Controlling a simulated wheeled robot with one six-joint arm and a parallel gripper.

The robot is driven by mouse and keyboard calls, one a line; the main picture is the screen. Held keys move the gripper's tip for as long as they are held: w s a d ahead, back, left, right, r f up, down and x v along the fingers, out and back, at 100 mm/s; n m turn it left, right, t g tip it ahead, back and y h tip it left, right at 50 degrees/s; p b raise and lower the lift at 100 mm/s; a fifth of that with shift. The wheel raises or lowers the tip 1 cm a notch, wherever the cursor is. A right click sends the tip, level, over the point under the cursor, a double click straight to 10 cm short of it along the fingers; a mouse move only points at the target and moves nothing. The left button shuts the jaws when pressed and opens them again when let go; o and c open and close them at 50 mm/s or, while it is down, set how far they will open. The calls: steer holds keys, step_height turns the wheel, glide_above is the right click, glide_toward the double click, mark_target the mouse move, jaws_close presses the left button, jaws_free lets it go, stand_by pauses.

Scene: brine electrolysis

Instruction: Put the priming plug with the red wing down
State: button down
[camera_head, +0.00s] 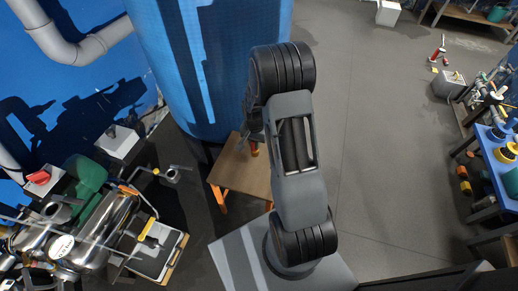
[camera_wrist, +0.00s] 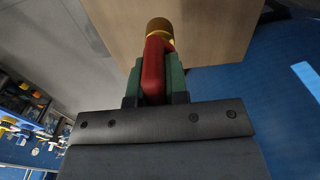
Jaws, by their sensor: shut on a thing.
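The priming plug with its red wing (camera_wrist: 153,72) and brass body (camera_wrist: 158,27) is held between the green pads of my gripper (camera_wrist: 156,80). The plug points away from the gripper, over a small wooden stand (camera_wrist: 205,35) in the wrist view. In the camera_head view, the red wing shows only as a small bit (camera_head: 254,150) below my gripper (camera_head: 250,135), above the wooden top of the stand (camera_head: 243,175). My arm hides part of the gripper and the stand. I cannot tell whether the plug touches the stand.
A big blue tank (camera_head: 228,60) stands right behind the stand. A steel pump (camera_head: 100,225) with pipes and a yellow-handled valve fills the lower left. A blue-topped workbench (camera_head: 490,150) with parts lies at the right. The grey floor (camera_head: 385,150) between is clear.

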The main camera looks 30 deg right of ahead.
steer(key=shift+w+d+f+b, duration=0.3)
steer(key=shift+d+f, duration=0.2)
steer(key=shift+f, duration=0.7)
steer(key=shift+w+d+f+b, duration=0.25)
steer(key=shift+w+d+f, duration=0.15)
steer(key=shift+f, duration=0.75)
steer(key=shift+w+d+f+b, duration=0.3)
steer(key=shift+d+f, duration=0.25)
steer(key=shift+f, duration=0.65)
